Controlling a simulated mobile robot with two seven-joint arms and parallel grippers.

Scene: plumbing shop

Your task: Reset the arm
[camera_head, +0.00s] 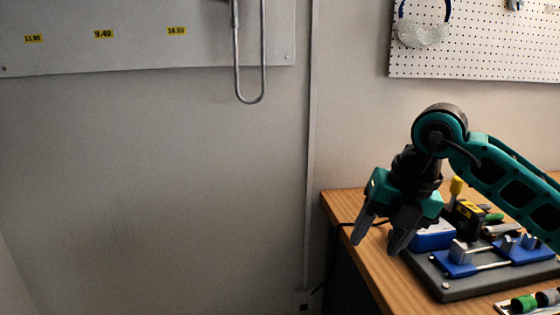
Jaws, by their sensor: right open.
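My right arm comes in from the right edge of the head view, green and black. It bends at a round black joint, and the right gripper (377,241) hangs below it, fingers pointing down. The two grey fingers are apart with nothing between them. The gripper is over the left part of a wooden workbench (345,206). From this angle I cannot tell how high above the top it is. My left gripper is not in view.
On the bench, a grey board with a blue vise (457,269) lies right of the gripper, with a blue box (434,238) and a yellow-handled tool (456,187) behind. Green-capped items (524,303) lie at the front right. A pegboard (480,60) hangs above.

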